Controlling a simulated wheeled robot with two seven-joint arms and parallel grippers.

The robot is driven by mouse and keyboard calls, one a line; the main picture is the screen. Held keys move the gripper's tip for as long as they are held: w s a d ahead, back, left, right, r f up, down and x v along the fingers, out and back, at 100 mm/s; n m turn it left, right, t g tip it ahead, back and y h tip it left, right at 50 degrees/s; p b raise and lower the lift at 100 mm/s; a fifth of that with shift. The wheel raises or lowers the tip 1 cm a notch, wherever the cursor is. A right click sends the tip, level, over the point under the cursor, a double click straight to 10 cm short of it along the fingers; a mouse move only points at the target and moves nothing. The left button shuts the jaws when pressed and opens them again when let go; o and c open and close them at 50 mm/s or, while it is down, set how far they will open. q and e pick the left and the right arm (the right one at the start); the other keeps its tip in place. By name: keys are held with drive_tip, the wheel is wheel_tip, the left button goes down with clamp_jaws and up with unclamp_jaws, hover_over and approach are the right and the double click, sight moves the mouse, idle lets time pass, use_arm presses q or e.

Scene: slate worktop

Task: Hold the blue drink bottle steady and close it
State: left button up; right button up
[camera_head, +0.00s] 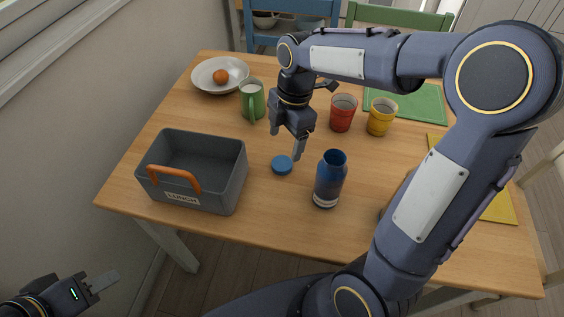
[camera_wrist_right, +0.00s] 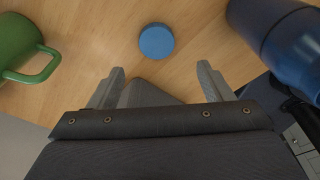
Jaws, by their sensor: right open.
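The blue drink bottle (camera_head: 329,180) stands upright and uncapped on the wooden table, and part of it shows in the right wrist view (camera_wrist_right: 288,42). Its round blue lid (camera_head: 282,166) lies flat on the table to the left of the bottle, and it shows in the right wrist view (camera_wrist_right: 157,41). My right gripper (camera_head: 287,141) is open and empty, pointing down above the table beside the lid; the lid lies ahead of its fingertips in the wrist view (camera_wrist_right: 160,70). My left gripper (camera_head: 103,282) is off the table at lower left, apart from the bottle; its finger gap cannot be made out.
A grey lunch box (camera_head: 232,185) with an orange handle stands left of the lid. A green mug (camera_head: 252,101), a red cup (camera_head: 342,115) and a yellow cup (camera_head: 380,118) stand farther back. My right arm hides the table's right part.

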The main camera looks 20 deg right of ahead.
sight(282, 163)
drive_tip(key=shift+a+f, duration=0.15)
drive_tip(key=shift+f, duration=1.15)
drive_tip(key=shift+f, duration=0.1)
drive_tip(key=f, duration=0.2)
drive_tip(key=f+b, duration=0.1)
drive_tip(key=f, duration=0.2)
drive_tip(key=shift+w+a, duration=0.1)
drive_tip(key=shift+w, duration=0.1)
drive_tip(key=c, duration=1)
